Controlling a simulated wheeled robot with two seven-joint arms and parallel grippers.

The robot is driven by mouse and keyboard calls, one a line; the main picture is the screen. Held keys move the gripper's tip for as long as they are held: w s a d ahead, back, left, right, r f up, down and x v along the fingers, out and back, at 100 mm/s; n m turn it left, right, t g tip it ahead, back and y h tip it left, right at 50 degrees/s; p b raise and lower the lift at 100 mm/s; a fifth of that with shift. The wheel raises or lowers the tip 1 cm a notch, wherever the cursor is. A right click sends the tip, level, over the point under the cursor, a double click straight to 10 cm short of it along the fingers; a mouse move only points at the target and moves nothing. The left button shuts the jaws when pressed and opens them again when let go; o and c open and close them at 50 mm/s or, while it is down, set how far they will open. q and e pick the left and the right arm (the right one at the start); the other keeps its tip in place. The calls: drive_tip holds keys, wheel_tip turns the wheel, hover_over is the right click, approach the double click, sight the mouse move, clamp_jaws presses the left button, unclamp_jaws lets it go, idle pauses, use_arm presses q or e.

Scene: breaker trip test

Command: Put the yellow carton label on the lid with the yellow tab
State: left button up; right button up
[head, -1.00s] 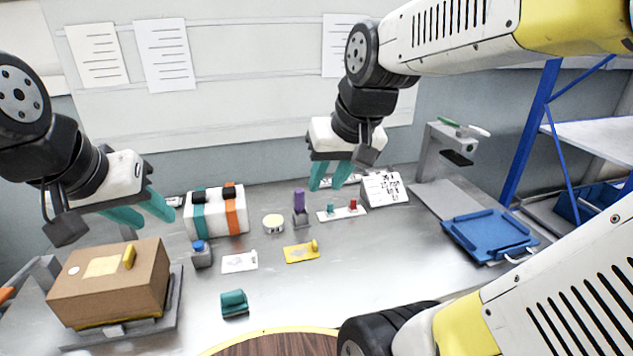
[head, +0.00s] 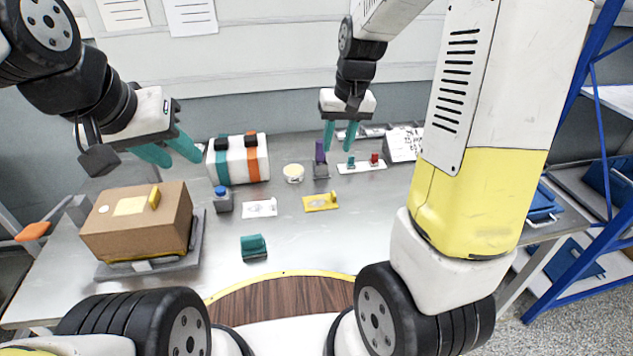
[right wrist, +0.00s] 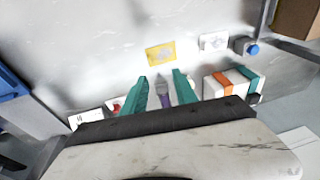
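A yellow card with an upright yellow tab (head: 321,202) lies flat on the table, right of a white card (head: 260,208). It also shows in the right wrist view (right wrist: 160,54). A brown carton (head: 135,235) stands at the left. Its top bears a pale yellow patch (head: 130,206) and a yellow tab (head: 154,197). My left gripper (head: 170,152) is open and empty, above and behind the carton. My right gripper (head: 339,143) is open with fingers pointing down, behind the yellow card. In the right wrist view (right wrist: 160,78) nothing is held between its fingers.
A purple upright piece (head: 320,154) stands near my right fingers. A white case with bands (head: 238,160), a blue-topped block (head: 222,199), a round pale-yellow tin (head: 293,173) and a teal piece (head: 253,246) stand around the cards. The table front is mostly clear.

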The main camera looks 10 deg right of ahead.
drive_tip(key=g+h, duration=0.1)
drive_tip(key=g, duration=0.1)
hover_over(334, 193)
drive_tip(key=f, duration=1.2)
drive_tip(key=shift+s+f, duration=0.25)
drive_tip(key=f, duration=0.8)
drive_tip(key=shift+w, duration=0.2)
clamp_jaws()
